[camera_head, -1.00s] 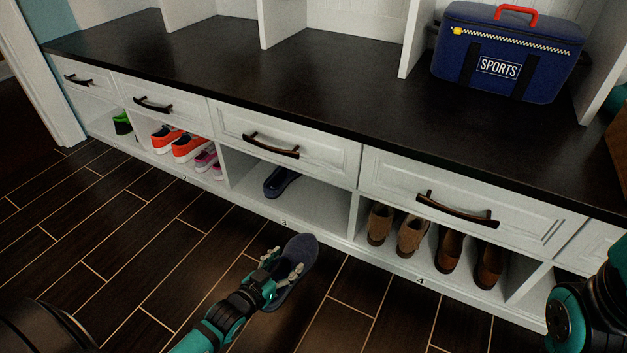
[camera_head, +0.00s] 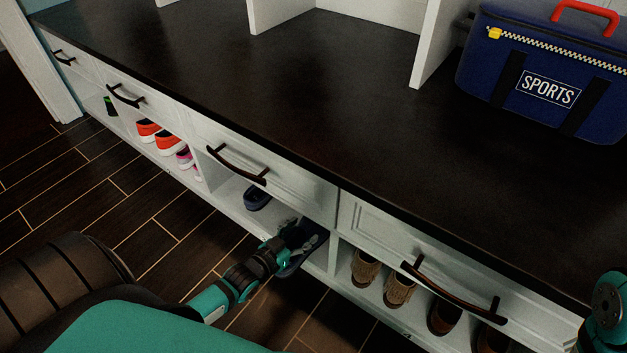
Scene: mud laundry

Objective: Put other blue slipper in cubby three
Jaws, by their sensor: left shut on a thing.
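My left gripper (camera_head: 285,249) is shut on a dark blue slipper (camera_head: 308,240). It holds the slipper at the front opening of cubby three, towards the right side of that cubby. The gripper covers part of the slipper, and I cannot tell whether the slipper touches the cubby floor. The other blue slipper (camera_head: 257,197) sits inside cubby three (camera_head: 229,197), to the left of the held one. The drawer above partly hides it. Part of my right arm shows at the right edge, but its gripper is not in view.
Brown shoes (camera_head: 398,291) fill the cubby to the right, behind a white divider (camera_head: 334,254). Orange shoes (camera_head: 170,144) and pink shoes (camera_head: 186,158) stand in the cubby to the left. Drawer handles (camera_head: 236,165) stick out above. A blue sports bag (camera_head: 547,91) sits on the dark bench top.

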